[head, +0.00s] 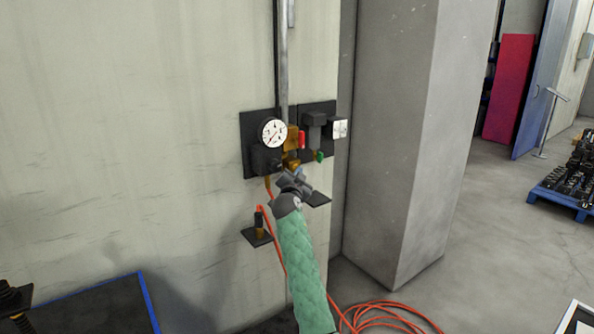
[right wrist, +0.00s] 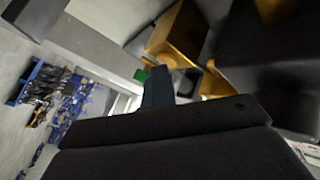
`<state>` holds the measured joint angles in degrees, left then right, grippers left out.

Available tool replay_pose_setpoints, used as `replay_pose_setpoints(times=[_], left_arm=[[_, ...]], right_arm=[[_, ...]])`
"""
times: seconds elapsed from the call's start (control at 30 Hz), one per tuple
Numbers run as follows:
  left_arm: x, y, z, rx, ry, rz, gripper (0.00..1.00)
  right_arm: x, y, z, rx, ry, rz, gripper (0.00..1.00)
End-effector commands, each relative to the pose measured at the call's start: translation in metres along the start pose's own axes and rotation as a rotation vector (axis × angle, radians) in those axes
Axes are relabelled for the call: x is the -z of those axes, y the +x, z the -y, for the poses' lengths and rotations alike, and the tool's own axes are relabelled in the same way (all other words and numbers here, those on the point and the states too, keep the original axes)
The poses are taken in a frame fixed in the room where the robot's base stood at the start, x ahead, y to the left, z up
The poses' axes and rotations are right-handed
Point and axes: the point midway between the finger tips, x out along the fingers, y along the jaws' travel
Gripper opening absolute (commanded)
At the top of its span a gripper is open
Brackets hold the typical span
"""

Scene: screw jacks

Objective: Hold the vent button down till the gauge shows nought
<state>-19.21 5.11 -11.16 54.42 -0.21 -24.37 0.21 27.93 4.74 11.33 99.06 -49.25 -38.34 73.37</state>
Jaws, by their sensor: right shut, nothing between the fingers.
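The gauge (head: 273,132) is a round white dial on a dark wall plate. A red needle shows on it, but the reading is too small to make out. Brass fittings (head: 292,136) and a red lever (head: 302,139) sit to its right, and a small green part (head: 319,156) is lower right. I cannot make out the vent button for certain; my gripper hides part of the area. My right gripper (head: 293,175) is shut and empty, just below the brass fittings. In the right wrist view its fingers (right wrist: 158,88) point at brass blocks (right wrist: 180,35); contact cannot be told.
A red hose (head: 385,312) drops from the panel and coils on the floor. A small black bracket (head: 257,236) stands out from the wall at lower left. A grey pillar (head: 395,140) rises right of the panel. A blue pallet (head: 560,200) with dark parts is far right.

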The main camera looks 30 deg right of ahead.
Motion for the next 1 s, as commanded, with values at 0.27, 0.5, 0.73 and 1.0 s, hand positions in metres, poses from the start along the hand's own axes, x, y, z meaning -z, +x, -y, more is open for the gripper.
replay_pose_setpoints(times=[0.27,0.5,0.73,1.0], left_arm=[[-0.001,0.001,-0.001,-0.001,0.0,0.001,0.73],[-0.001,0.002,-0.001,-0.001,0.0,0.001,0.73],[-0.001,0.002,-0.001,-0.001,0.0,0.001,0.73],[-0.001,0.001,-0.001,-0.001,0.0,0.001,0.73]], right_arm=[[0.004,-0.006,-0.004,0.0,0.002,0.0,0.0],[0.009,-0.013,-0.009,0.0,0.001,0.0,0.0],[0.009,-0.013,-0.01,0.0,0.0,0.0,0.0],[0.014,-0.02,-0.015,0.0,-0.001,0.0,0.0]])
